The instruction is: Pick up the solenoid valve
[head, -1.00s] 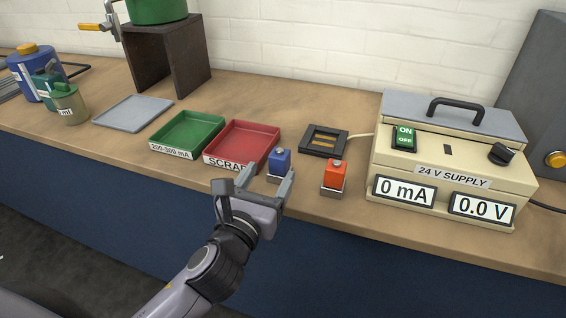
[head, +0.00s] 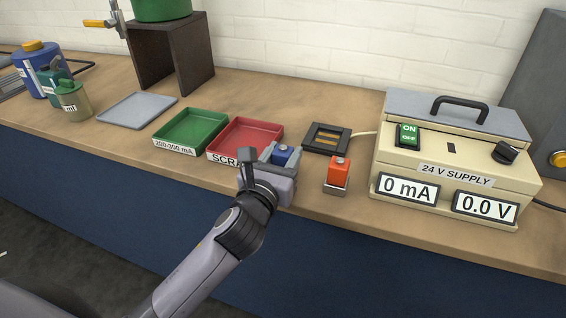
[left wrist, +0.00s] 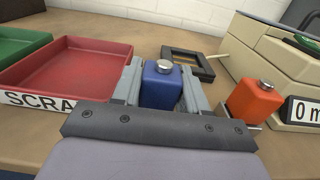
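Two small block-shaped valves with round silver tops stand on the bench, one blue and one orange. The blue valve (head: 283,155) is between the fingers of my left gripper (head: 283,152). In the left wrist view the blue valve (left wrist: 161,88) fills the space between the two grey fingers of the gripper (left wrist: 162,90), which appear to press its sides. Its lower part is hidden by the gripper. The orange valve (head: 339,172) stands on a metal base to the right, apart from the gripper; it also shows in the left wrist view (left wrist: 254,100). My right gripper is not in view.
The red SCRAP tray (head: 247,124) is just left of the gripper, with the green tray (head: 190,121) beyond it. A black fixture (head: 326,137) lies behind. The 24 V supply (head: 452,150) stands at the right, reading 0 mA and 0.0 V. A grey mat (head: 138,110) is empty.

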